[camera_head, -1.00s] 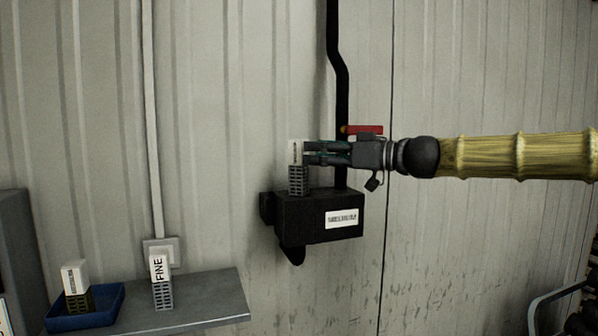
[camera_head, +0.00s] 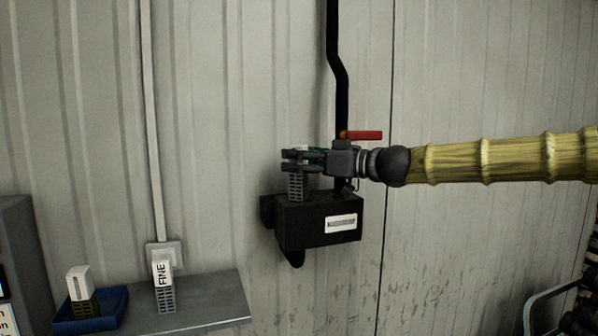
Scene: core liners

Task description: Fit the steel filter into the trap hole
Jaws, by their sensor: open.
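A filter with a grey grid body (camera_head: 297,187) and a white top stands upright at the left part of the top of the black trap box (camera_head: 318,226). The trap hole itself is hidden, and I cannot tell how deep the filter sits. My gripper (camera_head: 292,161) reaches in from the right, level, with its open fingers at the filter's white top. The fingers cover most of that top; whether they touch it is unclear.
A filter marked FINE (camera_head: 163,283) stands on the grey shelf (camera_head: 205,304). A filter with a dark yellowish grid (camera_head: 82,301) stands in a blue tray (camera_head: 119,304). A black pipe (camera_head: 335,60) with a red valve handle (camera_head: 364,135) runs beside my gripper.

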